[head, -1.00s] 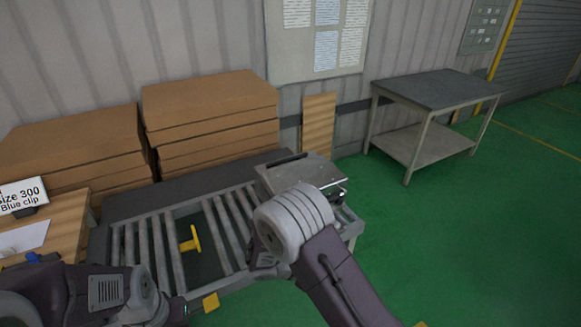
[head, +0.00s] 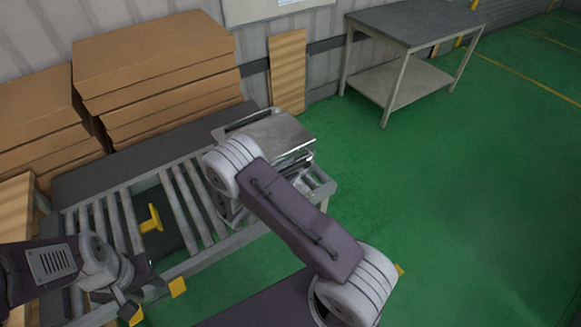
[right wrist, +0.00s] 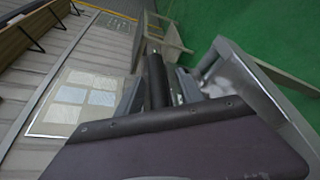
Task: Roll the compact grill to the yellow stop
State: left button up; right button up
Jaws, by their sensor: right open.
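The compact grill (head: 275,138) is a silver box with a dark bar on its top. It sits at the right end of the roller conveyor (head: 190,205). The yellow stop (head: 152,219) stands among the rollers to the left, clear of the grill. My right arm covers the grill's near left side. In the head view my right gripper is mostly hidden behind that arm. In the right wrist view my right gripper (right wrist: 160,90) is open, with a dark bar between its fingers; I cannot tell if they touch it. My left gripper (head: 125,297) is low at left, its jaws unclear.
Stacked brown boxes (head: 155,65) stand behind the conveyor. A wooden board (head: 288,72) leans on the wall. A grey table (head: 415,25) stands at the back right. The green floor (head: 450,190) to the right is open.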

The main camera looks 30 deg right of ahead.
jog(key=shift+w+a+r, duration=0.1)
jog(key=shift+a, duration=0.1)
jog(key=shift+d, duration=0.2)
grip_shut()
dwell(1.1)
